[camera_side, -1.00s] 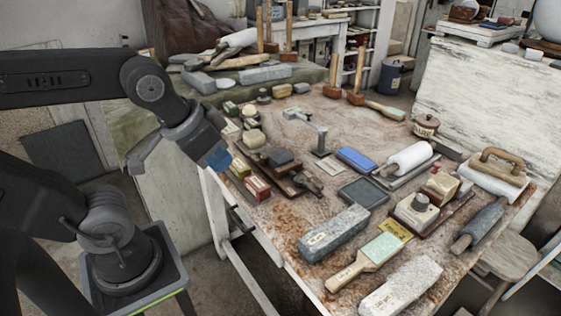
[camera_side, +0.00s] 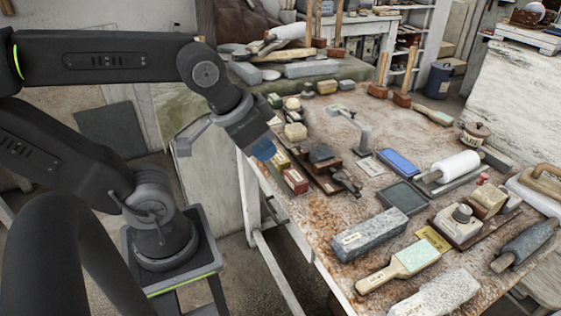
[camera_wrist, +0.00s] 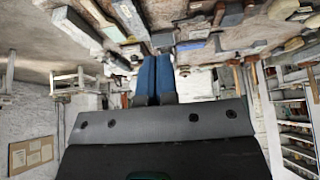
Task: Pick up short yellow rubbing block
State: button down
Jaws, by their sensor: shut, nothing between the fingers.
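My gripper (camera_side: 262,148) hangs at the left edge of the worktable with its blue fingers together and empty. The shut blue fingers also show in the wrist view (camera_wrist: 155,80). Several small yellowish blocks lie near that edge in the side view: a pale yellow block (camera_side: 295,132), a darker yellow block (camera_side: 327,87) farther back, and a small yellowish box (camera_side: 281,160) just right of the fingertips. I cannot tell for sure which one is the short yellow rubbing block. My gripper holds none of them.
A red box (camera_side: 295,181) and a dark wooden rack (camera_side: 325,178) lie right of my gripper. Grey stone blocks (camera_side: 370,236), a green-faced paddle (camera_side: 410,258) and a white roller (camera_side: 455,166) crowd the right side. Bare tabletop shows behind the stand.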

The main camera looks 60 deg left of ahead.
jog(key=c, duration=0.5)
grip_release()
jog(key=m+g+y, duration=0.5)
jog(key=m+g, duration=0.1)
jog(key=m, duration=1.2)
send_over(280, 156)
jog(key=d, duration=0.5)
notch_tip(280, 156, down, 12)
jog(key=r, duration=0.1)
jog(key=x, duration=1.4)
jog(key=shift+w+d+f, duration=0.1)
jog(key=shift+w+d, duration=0.2)
